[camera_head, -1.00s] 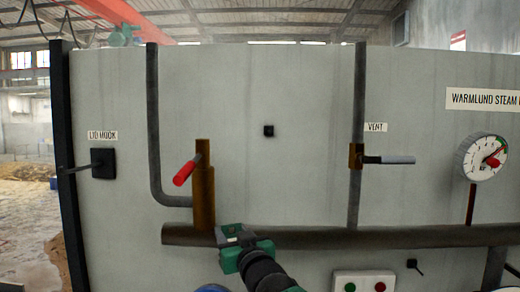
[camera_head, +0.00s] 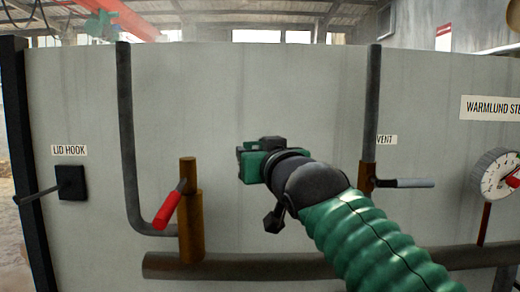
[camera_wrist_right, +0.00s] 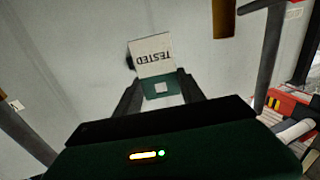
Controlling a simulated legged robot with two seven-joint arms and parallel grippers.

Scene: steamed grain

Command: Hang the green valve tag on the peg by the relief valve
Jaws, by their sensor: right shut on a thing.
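The green tag (camera_wrist_right: 160,88) shows in the right wrist view, with a white face printed TESTED that reads upside down. Its green end, with a pale square in it, sits between the fingers of my right gripper (camera_wrist_right: 160,95), which is shut on it. In the head view my right gripper (camera_head: 250,160) is in front of the grey panel, right of the brass relief valve (camera_head: 190,222) with its red handle. It covers the spot of the small black peg. A dark block (camera_wrist_right: 130,55), possibly that peg, shows partly behind the tag. My left gripper is out of view.
A thick horizontal pipe (camera_head: 220,267) runs below. A vertical vent pipe (camera_head: 370,110) with a grey-handled valve (camera_head: 402,183) stands to the right, partly behind my arm. A lid hook (camera_head: 70,182) juts out at left. A gauge (camera_head: 497,175) is at far right.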

